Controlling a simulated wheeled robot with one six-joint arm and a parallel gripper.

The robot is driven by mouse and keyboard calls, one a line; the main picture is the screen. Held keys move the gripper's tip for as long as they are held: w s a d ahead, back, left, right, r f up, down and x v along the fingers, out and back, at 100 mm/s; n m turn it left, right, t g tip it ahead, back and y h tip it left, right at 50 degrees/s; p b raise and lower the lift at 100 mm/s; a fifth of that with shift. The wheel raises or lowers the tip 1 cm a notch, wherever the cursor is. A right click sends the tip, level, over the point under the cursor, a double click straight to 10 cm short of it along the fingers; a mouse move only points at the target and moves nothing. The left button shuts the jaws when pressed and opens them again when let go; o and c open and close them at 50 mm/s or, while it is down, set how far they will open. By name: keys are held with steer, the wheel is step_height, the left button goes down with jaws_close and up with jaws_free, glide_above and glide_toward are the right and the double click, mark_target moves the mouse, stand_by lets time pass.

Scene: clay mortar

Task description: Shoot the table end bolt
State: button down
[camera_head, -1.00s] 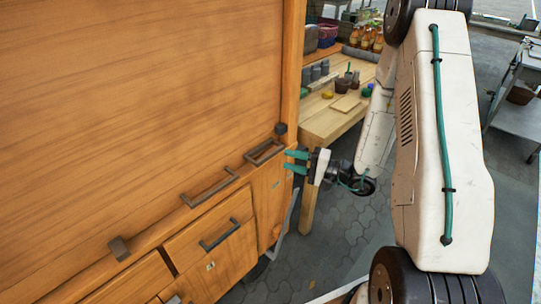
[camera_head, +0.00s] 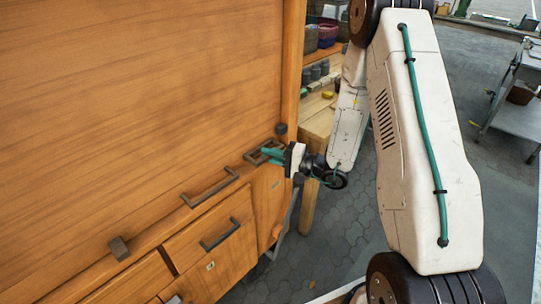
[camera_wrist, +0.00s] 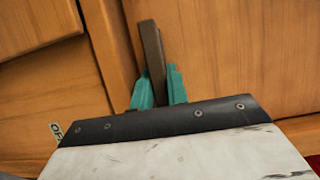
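A large wooden panel (camera_head: 140,110) stands upright in the head view, with drawers below it. Dark bar handles (camera_head: 210,188) and square dark knobs (camera_head: 119,248) sit along its lower edge. My gripper (camera_head: 268,154) has teal fingers and is at the rightmost dark bar (camera_head: 256,156), below the corner knob (camera_head: 281,129). In the wrist view this dark bar (camera_wrist: 152,50) stands between the two teal fingers (camera_wrist: 158,88), very close to both. Whether they press on it is unclear. I cannot tell which fitting is the end bolt.
A drawer with a dark handle (camera_head: 220,234) is below the panel. A wooden bench (camera_head: 318,122) with jars stands behind my arm. A metal cart (camera_head: 515,110) is at the far right. Paved floor (camera_head: 345,225) is clear between them.

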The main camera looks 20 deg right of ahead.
mark_target(284, 148)
steer(key=shift+w+d, duration=0.35)
steer(key=shift+d, duration=0.45)
steer(key=shift+w+d, duration=0.35)
steer(key=shift+d, duration=0.4)
steer(key=shift+w+d, duration=0.35)
steer(key=shift+d, duration=0.45)
steer(key=c, duration=1.4)
jaws_free()
steer(key=shift+d, duration=0.25)
steer(key=shift+o, duration=0.2)
steer(key=shift+a, duration=0.15)
steer(key=v, duration=0.7)
steer(key=shift+s+d, duration=0.2)
steer(key=shift+d, duration=0.15)
